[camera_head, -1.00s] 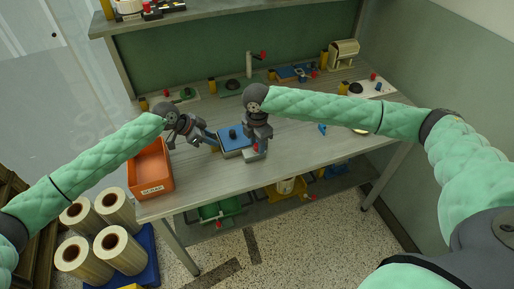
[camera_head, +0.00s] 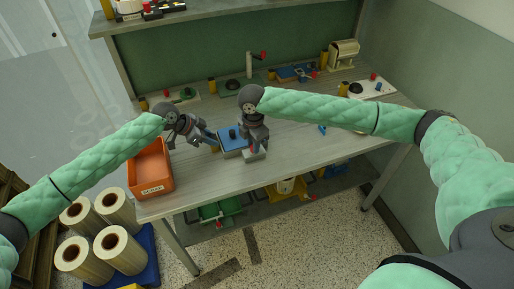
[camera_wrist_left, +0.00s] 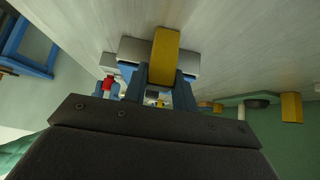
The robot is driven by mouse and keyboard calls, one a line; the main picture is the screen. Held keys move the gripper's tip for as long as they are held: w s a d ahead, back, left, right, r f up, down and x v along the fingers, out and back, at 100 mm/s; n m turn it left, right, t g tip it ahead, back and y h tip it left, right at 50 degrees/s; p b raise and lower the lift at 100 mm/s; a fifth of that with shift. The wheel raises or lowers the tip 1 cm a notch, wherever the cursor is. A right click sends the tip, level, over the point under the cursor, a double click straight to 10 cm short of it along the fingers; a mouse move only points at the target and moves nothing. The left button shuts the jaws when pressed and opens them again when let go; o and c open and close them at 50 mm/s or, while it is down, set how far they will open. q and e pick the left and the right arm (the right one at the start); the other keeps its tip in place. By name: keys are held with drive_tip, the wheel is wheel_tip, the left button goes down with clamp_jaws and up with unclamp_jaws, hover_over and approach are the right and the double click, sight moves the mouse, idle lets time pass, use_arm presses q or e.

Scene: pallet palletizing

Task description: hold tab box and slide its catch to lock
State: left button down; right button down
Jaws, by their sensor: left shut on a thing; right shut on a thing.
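My right gripper (camera_head: 250,146) is at the box's right end, just above a grey block (camera_head: 256,155). It is shut on the catch, which it hides in the head view. A small red piece (camera_wrist_left: 107,83) shows in the left wrist view.
An orange bin (camera_head: 151,170) stands at the bench's left front. Several fixtures line the back, including a blue one (camera_head: 293,73) and a white board (camera_head: 372,88). A small blue piece (camera_head: 322,129) lies right of the box. The front bench (camera_head: 210,178) is clear.

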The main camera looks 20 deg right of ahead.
drive_tip(key=shift+a, duration=0.5)
idle(0.7)
drive_tip(key=c, duration=1.2)
unclamp_jaws()
wheel_tip(320, 180, up, 12)
